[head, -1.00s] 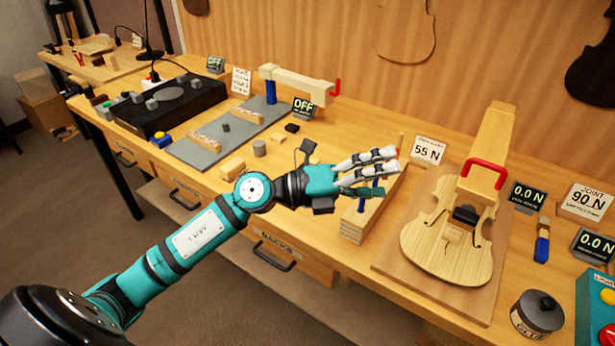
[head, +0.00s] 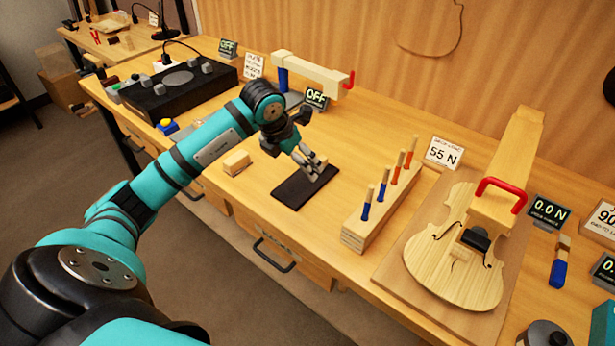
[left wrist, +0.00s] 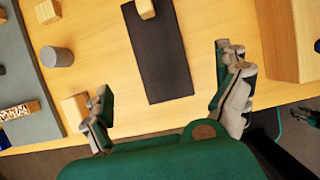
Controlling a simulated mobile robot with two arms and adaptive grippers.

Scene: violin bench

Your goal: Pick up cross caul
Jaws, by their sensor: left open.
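I cannot tell for sure which piece is the cross caul. A small pale wooden block (head: 236,162) lies on the bench left of a dark mat (head: 296,192); a wooden block (left wrist: 74,108) shows near the left finger in the left wrist view. Another small wooden block (left wrist: 146,8) is at the far end of the dark mat (left wrist: 160,55) there. My left gripper (head: 314,168) is open and empty, pointing down above the mat. It also shows in the left wrist view (left wrist: 165,88), its fingers spread on either side of the mat.
A wooden rack (head: 375,215) with several upright tools stands right of the mat. Further right is a violin body (head: 440,262) on a board. A wooden clamp arm (head: 310,72) is behind. A grey cylinder (left wrist: 57,56) shows in the left wrist view.

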